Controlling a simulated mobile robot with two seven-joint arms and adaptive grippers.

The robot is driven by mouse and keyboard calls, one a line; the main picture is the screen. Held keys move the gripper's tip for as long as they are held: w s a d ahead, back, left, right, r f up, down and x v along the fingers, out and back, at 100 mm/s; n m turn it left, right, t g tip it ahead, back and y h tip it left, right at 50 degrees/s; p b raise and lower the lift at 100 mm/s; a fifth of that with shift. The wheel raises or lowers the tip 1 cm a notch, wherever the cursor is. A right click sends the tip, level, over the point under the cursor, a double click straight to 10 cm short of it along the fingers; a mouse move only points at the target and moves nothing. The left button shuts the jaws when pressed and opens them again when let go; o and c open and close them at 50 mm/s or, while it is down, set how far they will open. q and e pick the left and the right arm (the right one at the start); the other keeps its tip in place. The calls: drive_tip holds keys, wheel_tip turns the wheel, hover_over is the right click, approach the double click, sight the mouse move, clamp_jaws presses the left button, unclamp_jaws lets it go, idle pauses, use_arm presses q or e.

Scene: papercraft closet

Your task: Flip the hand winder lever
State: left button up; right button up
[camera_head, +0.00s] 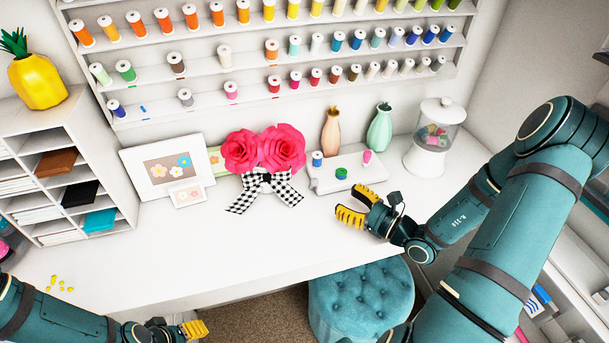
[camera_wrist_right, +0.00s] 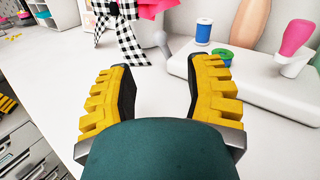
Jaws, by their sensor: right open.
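The hand winder looks to be the low white device (camera_head: 358,180) on the white desk, right of the pink flowers. It carries a pink knob (camera_head: 367,157), a blue spool (camera_head: 317,159) and a green disc (camera_head: 341,173). In the right wrist view, the pink knob (camera_wrist_right: 296,38) stands upright at the right, and a slim grey part (camera_wrist_right: 161,30) shows at the device's left end. I cannot tell which part is the lever. My right gripper (camera_head: 347,201) is open and empty, in front of the winder and apart from it. My left gripper (camera_head: 195,329) is at the bottom edge, partly hidden.
Pink paper flowers (camera_head: 263,150) with a checkered bow (camera_head: 265,190) stand left of the winder. Two vases and a glass-topped jar (camera_head: 437,135) are behind and right. A teal stool (camera_head: 360,298) is below the desk front. The desk's middle is clear.

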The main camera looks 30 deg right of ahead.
sight(316, 183)
drive_tip(key=x, duration=1.2)
drive_tip(key=shift+w+a, duration=0.2)
drive_tip(key=shift+w, duration=0.15)
clamp_jaws()
